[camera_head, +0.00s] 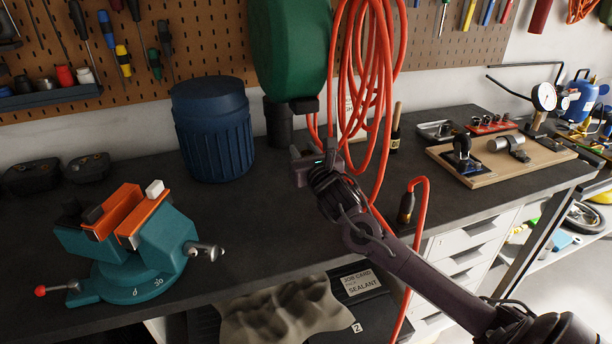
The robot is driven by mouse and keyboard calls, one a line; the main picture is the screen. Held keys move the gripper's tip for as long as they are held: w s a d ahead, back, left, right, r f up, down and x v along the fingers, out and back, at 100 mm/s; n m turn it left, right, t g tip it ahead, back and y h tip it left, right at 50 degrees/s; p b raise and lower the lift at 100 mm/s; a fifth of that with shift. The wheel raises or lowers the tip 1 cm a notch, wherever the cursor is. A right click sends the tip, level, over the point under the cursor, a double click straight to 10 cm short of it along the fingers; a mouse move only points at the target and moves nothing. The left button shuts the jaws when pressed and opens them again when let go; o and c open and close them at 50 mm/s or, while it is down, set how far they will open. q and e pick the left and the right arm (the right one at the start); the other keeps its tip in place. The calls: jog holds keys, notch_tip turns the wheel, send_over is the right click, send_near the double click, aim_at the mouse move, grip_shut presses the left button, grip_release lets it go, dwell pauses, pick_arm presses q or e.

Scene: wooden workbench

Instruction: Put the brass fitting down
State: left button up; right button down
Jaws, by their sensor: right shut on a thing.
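My right gripper (313,158) is above the dark workbench (270,235), in front of the green reel and beside the hanging orange hose. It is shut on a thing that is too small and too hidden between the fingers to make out. The arm comes in from the lower right. No loose brass fitting shows clearly. A dark and brass-coloured end piece (406,207) is on an orange hose near the bench's front edge, apart from the gripper. My left gripper is not in view.
A teal vise (140,255) with orange jaws stands at the left front. A blue ribbed bin (213,130) stands at the back. The green reel (288,48) and coiled orange hose (362,90) hang close behind the gripper. A wooden board (480,172) with parts lies at right.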

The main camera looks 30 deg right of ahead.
notch_tip(320, 180, down, 4)
jog(key=shift+w+f, duration=0.1)
jog(key=shift+f, duration=0.15)
jog(key=shift+f+p, duration=0.3)
jog(key=shift+f, duration=0.35)
notch_tip(320, 180, down, 2)
jog(key=shift+f, duration=0.1)
jog(key=shift+d+f+p, duration=0.15)
jog(key=shift+p, duration=0.4)
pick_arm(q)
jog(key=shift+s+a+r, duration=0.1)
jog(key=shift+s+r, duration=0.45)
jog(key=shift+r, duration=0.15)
pick_arm(e)
jog(key=shift+f, duration=0.1)
jog(key=shift+f, duration=0.15)
jog(key=c, duration=1.1)
grip_release()
